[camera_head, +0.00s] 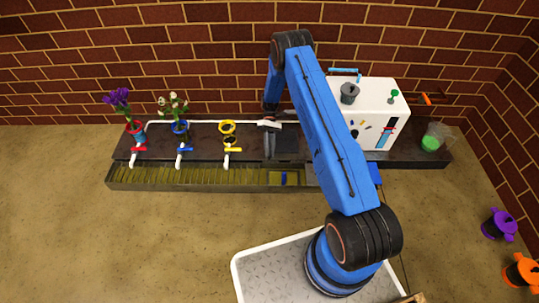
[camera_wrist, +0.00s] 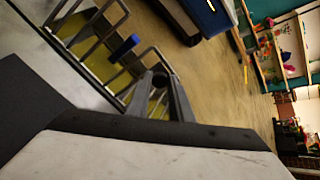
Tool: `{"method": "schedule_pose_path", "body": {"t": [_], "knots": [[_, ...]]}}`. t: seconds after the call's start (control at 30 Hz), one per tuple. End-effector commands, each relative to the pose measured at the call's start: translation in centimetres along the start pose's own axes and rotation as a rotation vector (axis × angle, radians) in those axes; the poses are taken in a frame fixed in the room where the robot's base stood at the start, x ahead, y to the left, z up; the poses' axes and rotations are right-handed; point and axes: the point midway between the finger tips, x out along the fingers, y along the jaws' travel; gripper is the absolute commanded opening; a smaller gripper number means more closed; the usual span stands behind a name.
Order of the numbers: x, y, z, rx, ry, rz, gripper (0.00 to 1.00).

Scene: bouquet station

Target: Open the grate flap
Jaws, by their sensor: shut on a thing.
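The grate runs along the front of the dark counter, over a yellowish trough. The grate flap (camera_head: 294,179), at its right end, has a blue piece (camera_head: 284,179) on it or under it; I cannot tell which. In the wrist view grey bars (camera_wrist: 103,40) of the grate show, with the blue piece (camera_wrist: 122,47) between them. My gripper (camera_wrist: 159,77) has its fingertips close together at a grey bar beside the blue piece and apart from it. It appears shut on the flap's bar; the contact is partly hidden.
Flowers stand in a red ring (camera_head: 134,127) and a blue ring (camera_head: 180,127); a yellow ring (camera_head: 227,127) is empty. Coloured taps line the counter. A white box (camera_head: 370,105) stands at right. Floor before the trough is clear.

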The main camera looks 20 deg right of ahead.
Motion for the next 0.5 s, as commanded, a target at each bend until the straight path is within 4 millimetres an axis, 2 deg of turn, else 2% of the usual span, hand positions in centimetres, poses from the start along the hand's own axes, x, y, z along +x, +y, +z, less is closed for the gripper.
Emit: {"method": "schedule_pose_path", "body": {"t": [0.5], "knots": [[-0.77, 0.47, -0.44, 0.000, -0.048, -0.048, 0.00]]}}
